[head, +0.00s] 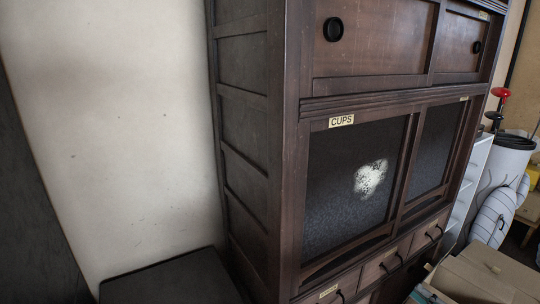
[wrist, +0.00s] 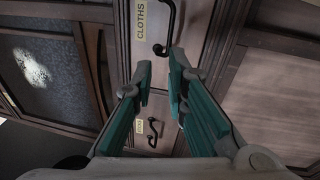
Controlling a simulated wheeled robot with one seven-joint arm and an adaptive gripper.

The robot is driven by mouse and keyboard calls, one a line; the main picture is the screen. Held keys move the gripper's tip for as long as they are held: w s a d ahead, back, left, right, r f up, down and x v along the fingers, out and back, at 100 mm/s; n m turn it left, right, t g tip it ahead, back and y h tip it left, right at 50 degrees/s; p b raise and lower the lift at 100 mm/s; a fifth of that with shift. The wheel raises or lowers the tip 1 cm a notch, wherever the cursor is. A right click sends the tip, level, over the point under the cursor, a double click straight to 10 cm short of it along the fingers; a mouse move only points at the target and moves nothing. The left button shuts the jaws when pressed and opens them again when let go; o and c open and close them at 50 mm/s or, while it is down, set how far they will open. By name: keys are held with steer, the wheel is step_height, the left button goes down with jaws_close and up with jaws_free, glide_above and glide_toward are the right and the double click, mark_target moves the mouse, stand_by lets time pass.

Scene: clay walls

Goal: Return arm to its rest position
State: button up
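My gripper (wrist: 160,76) shows in the wrist view, its two teal-padded fingers spread with a gap between them. It is open and nothing is between the fingers. Beyond the fingertips are drawer fronts of a dark wooden cabinet. One drawer carries a CLOTHS label (wrist: 141,20) and a black handle (wrist: 166,30). My arm and gripper do not show in the head view. That view shows the wooden cabinet (head: 292,150) with a CUPS label (head: 341,121) above a dark panel.
Cardboard boxes (head: 485,275) stand on the right before the cabinet. A grey bin (head: 508,165) and a red-topped object (head: 501,92) are at the far right. A low dark surface (head: 170,280) lies left of the cabinet, against a pale wall (head: 120,130).

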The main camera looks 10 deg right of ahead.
steer(key=a+r+n+g+y, duration=0.3)
steer(key=a+r+n+g, duration=1.2)
steer(key=a+r+n, duration=0.45)
steer(key=s+a+r+n+g+h, duration=0.4)
steer(key=s+a+r+n+h, duration=0.1)
steer(key=s+a+r+n, duration=0.55)
steer(key=s+a+r+n+t+h, duration=0.15)
steer(key=s+n+h, duration=0.25)
steer(key=s+n, duration=0.5)
steer(key=s+d+r+n+t+h, duration=0.15)
steer(key=s+n+h, duration=0.25)
steer(key=s+n, duration=0.55)
step_height(320, 180, up, 22)
steer(key=s+a+m+t+p, duration=0.1)
steer(key=t+p, duration=0.1)
steer(key=p, duration=1.7)
steer(key=shift+a+f+t, duration=0.15)
steer(key=shift+f+t, duration=0.05)
steer(key=shift+t, duration=0.2)
steer(key=shift+m, duration=0.25)
